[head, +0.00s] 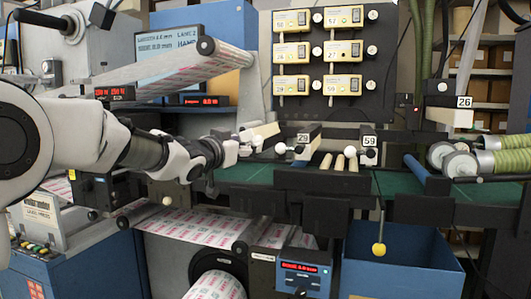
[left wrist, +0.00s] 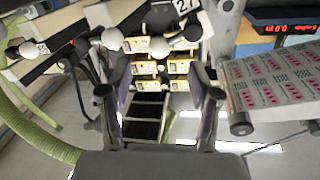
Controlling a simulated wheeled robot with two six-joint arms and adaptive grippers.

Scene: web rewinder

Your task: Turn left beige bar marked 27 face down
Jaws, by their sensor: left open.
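A beige bar (head: 260,132) sits at the left end of the row on the dark machine bed in the head view; its number does not show there. In the left wrist view a bar face with the label 27 (left wrist: 185,6) is at the top edge, partly cut off, above several white ball knobs (left wrist: 158,47). My left gripper (head: 232,150) is just left of the beige bar in the head view. In the left wrist view its two fingers (left wrist: 160,100) are spread apart with nothing held between them. Whether it touches the bar is unclear. My right gripper is in neither view.
Bars marked 29 (head: 303,138) and 59 (head: 369,140) stand to the right, with pale rods (head: 339,162) between them. A block marked 26 (head: 464,102) is farther right. A printed web (head: 185,68) runs at upper left. A blue bin (head: 405,265) stands below.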

